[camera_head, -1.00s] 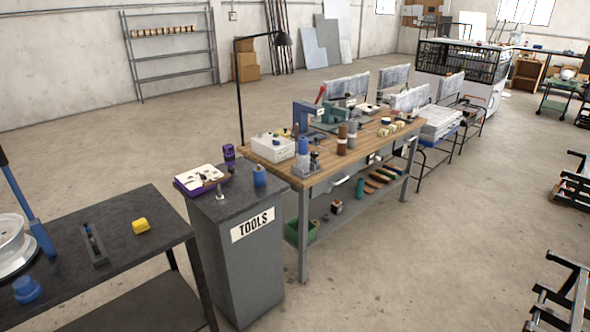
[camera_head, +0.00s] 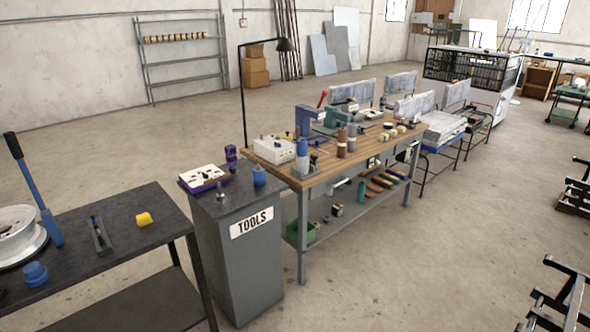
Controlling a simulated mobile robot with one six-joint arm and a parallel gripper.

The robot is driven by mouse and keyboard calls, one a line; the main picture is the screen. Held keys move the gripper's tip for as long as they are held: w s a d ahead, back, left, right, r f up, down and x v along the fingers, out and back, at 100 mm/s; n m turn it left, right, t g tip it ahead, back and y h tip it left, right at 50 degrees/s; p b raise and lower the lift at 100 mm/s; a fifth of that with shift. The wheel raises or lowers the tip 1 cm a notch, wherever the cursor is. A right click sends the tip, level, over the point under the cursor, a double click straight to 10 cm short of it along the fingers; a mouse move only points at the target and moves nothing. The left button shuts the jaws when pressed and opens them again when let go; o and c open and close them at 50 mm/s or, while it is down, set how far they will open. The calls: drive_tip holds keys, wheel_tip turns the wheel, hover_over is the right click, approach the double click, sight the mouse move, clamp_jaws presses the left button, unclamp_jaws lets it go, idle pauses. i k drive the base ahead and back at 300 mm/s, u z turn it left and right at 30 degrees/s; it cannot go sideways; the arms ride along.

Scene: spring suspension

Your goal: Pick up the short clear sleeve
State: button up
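I cannot make out a short clear sleeve in this view; at this distance the small parts are too tiny to tell apart. A wooden-topped workbench (camera_head: 277,172) stands in the middle with many small parts on it. On it are a white box (camera_head: 274,149), a blue-and-white cylinder (camera_head: 302,156) and brown and grey cylinders (camera_head: 342,142). My gripper is not in view.
Black metal stands (camera_head: 560,290) are at the right edge. The concrete floor (camera_head: 420,270) between is open.

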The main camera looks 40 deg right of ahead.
sight(302, 164)
drive_tip(key=z, duration=0.15)
drive_tip(key=i, duration=0.95)
drive_tip(key=u, duration=0.1)
